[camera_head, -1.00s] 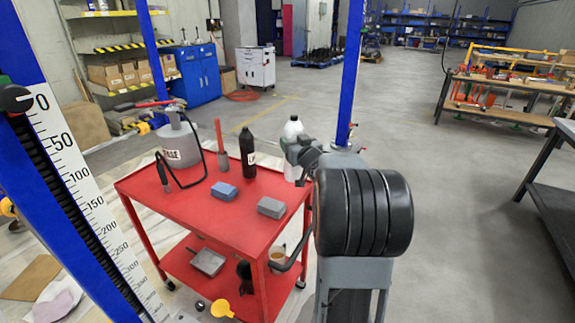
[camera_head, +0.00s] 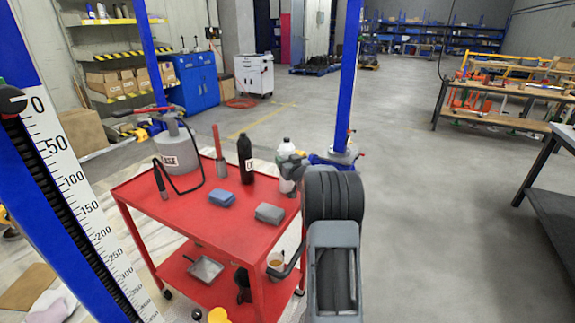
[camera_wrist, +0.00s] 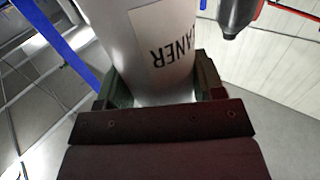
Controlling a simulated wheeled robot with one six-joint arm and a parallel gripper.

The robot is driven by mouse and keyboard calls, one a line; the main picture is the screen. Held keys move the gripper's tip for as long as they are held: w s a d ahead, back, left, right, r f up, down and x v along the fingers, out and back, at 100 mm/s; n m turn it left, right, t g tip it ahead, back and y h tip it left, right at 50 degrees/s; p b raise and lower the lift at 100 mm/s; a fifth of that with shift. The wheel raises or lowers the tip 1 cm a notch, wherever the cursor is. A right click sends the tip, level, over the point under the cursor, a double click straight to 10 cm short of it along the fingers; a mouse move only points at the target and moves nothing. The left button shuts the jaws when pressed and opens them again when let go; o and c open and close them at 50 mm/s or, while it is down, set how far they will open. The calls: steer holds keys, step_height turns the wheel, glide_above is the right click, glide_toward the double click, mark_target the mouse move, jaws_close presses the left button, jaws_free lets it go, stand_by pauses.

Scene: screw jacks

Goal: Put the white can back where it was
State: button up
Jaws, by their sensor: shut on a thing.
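In the wrist view the white can (camera_wrist: 150,40) fills the upper middle, with a label ending in "ANER". My gripper (camera_wrist: 160,92) is shut around its body, one finger on each side. In the head view my gripper (camera_head: 292,168) partly covers the can. I cannot tell whether the can's base touches the cart top.
The red cart's top (camera_head: 195,210) carries a black bottle (camera_head: 245,158) left of the can, a blue block (camera_head: 222,197), a grey block (camera_head: 269,213), a red-handled brush (camera_head: 219,155) and a grey canister (camera_head: 178,150). A blue post (camera_head: 348,80) rises behind on the right.

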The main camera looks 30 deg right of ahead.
steer(key=shift+f, duration=0.7)
steer(key=shift+f, duration=0.15)
steer(key=o, duration=1.2)
steer(key=shift+o, duration=0.2)
